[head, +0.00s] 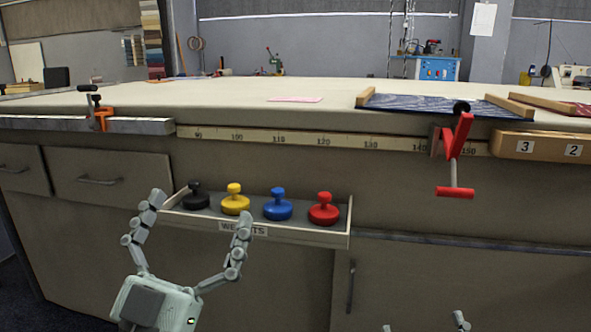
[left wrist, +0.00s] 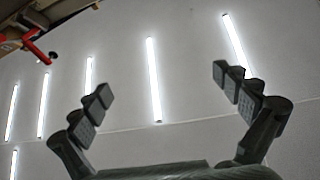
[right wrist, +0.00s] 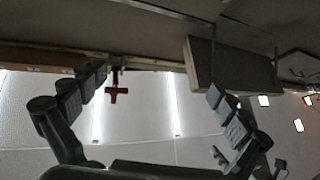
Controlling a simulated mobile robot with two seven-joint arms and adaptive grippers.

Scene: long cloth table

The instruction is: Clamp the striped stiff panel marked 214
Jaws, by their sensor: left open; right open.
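A dark blue panel (head: 425,104) with faint markings lies flat on the table at the right, near the front edge; I cannot read a number on it. A red clamp (head: 455,150) hangs on the table's front edge just before the panel; its red handle also shows in the right wrist view (right wrist: 117,95). A second, orange clamp (head: 103,118) sits on the edge at the far left. My left gripper (head: 200,210) is open and empty in front of the weights tray. My right gripper (head: 423,323) is open and empty, low at the bottom edge, below the red clamp.
A tray (head: 290,235) juts from the table front with black, yellow, blue and red weights. Wooden strips (head: 510,105) lie beside the panel. A wooden block (head: 540,146) marked 3 and 2 is at the right edge. A pink sheet (head: 295,99) lies mid-table; the tabletop around it is clear.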

